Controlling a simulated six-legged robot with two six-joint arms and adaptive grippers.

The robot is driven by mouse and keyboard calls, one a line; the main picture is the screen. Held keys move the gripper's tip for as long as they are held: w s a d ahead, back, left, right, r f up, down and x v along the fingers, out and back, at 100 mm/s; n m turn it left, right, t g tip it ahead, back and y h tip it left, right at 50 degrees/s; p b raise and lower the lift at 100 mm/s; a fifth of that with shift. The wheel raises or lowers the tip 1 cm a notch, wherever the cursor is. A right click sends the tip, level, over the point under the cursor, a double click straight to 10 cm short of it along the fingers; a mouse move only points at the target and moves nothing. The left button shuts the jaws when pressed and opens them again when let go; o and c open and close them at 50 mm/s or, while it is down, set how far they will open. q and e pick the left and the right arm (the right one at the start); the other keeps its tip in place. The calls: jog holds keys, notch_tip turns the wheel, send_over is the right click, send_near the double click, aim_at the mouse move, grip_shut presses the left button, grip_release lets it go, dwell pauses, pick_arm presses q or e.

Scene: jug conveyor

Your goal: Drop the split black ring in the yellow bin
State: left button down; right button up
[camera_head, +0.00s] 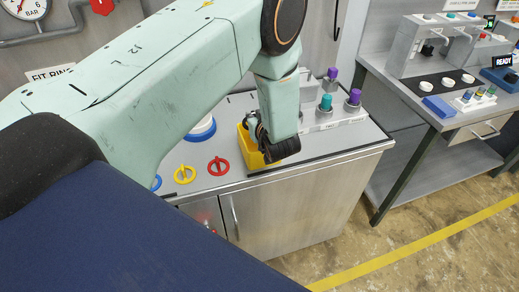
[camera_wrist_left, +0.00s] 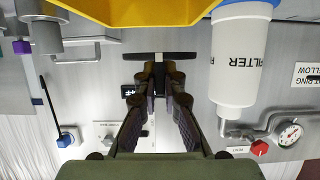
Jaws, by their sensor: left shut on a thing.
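My left gripper (camera_head: 256,130) is at the yellow bin (camera_head: 255,160) on the counter, partly hidden behind my own forearm in the head view. In the left wrist view the gripper (camera_wrist_left: 160,80) is shut on the black ring (camera_wrist_left: 165,56), which shows edge-on as a thin dark bar across the fingertips. Its split cannot be seen from this angle. The bin (camera_wrist_left: 140,12) fills the top of the left wrist view, apart from the ring in the picture. Whether the ring is right above the bin's opening cannot be told. My right gripper is not in view.
A red ring (camera_head: 219,166) and a yellow ring (camera_head: 184,174) lie on the counter left of the bin. A white filter canister (camera_wrist_left: 238,55) and a pressure gauge (camera_wrist_left: 290,134) show in the left wrist view.

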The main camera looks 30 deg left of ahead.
pick_arm(q)
jog(key=f, duration=0.1)
jog(key=f+b, duration=0.1)
jog(key=shift+w+d+f, duration=0.15)
jog(key=shift+w+f, duration=0.1)
jog(key=shift+f, duration=0.15)
jog(key=shift+f+b, duration=0.35)
jog(key=shift+b, duration=0.05)
jog(key=shift+s+a+r, duration=0.1)
jog(key=shift+a+r, duration=0.05)
jog(key=shift+a, duration=0.05)
jog(key=c, duration=1.9)
grip_release()
jog(key=shift+s, duration=0.1)
jog(key=o, duration=0.3)
jog(key=shift+d, duration=0.15)
jog(key=shift+o, duration=1)
jog(key=shift+w, duration=0.25)
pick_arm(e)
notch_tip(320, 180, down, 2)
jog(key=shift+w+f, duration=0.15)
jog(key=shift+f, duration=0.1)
pick_arm(q)
jog(key=shift+s, duration=0.2)
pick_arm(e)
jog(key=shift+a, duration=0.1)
